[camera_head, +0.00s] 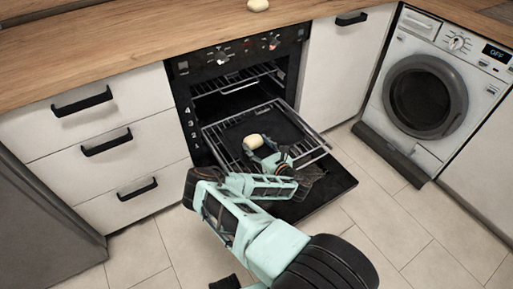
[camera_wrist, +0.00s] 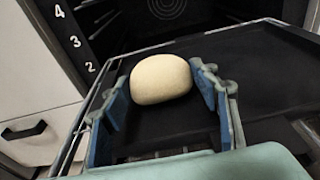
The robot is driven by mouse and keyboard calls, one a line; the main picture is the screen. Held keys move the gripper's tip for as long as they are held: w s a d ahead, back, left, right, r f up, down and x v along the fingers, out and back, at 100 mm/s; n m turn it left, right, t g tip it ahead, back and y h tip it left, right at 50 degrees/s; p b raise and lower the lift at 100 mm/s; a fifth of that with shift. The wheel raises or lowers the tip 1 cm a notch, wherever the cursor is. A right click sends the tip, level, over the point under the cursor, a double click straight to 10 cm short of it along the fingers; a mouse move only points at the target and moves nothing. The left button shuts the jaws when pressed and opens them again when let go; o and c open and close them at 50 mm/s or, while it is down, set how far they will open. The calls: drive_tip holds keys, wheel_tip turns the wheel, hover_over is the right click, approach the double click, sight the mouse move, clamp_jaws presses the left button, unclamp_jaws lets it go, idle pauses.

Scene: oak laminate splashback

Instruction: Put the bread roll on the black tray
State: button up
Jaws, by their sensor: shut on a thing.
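A pale, rounded bread roll (camera_head: 254,141) is held between the fingers of my gripper (camera_head: 263,151), over the pulled-out oven rack. In the wrist view the roll (camera_wrist: 160,78) sits between the two blue finger pads of my gripper (camera_wrist: 161,92), which are shut on it. The black tray (camera_wrist: 268,75) lies beneath and around the roll in the wrist view. It also shows in the head view (camera_head: 287,125), on the rack. I cannot tell whether the roll touches the tray.
The oven (camera_head: 240,55) stands open, its dark door (camera_head: 335,188) folded down under the wire rack (camera_head: 312,151). A second pale, rounded thing (camera_head: 258,4) lies on the wooden worktop (camera_head: 130,45). White drawers (camera_head: 95,125) are left of the oven, a washing machine (camera_head: 440,85) is right.

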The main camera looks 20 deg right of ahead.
drive_tip(key=shift+f, duration=0.5)
drive_tip(key=shift+s+f+b, duration=0.15)
drive_tip(key=shift+f+b, duration=0.5)
drive_tip(key=shift+f, duration=0.05)
drive_tip(key=o, duration=1.2)
drive_tip(key=shift+f, duration=0.15)
drive_tip(key=shift+c, duration=0.2)
drive_tip(key=shift+r+p, duration=0.6)
drive_tip(key=p+v, duration=0.1)
drive_tip(key=v, duration=0.5)
drive_tip(key=p+v, duration=0.1)
drive_tip(key=v, duration=0.4)
drive_tip(key=shift+s+d+r, duration=0.15)
drive_tip(key=shift+s+r, duration=0.15)
drive_tip(key=shift+s, duration=0.05)
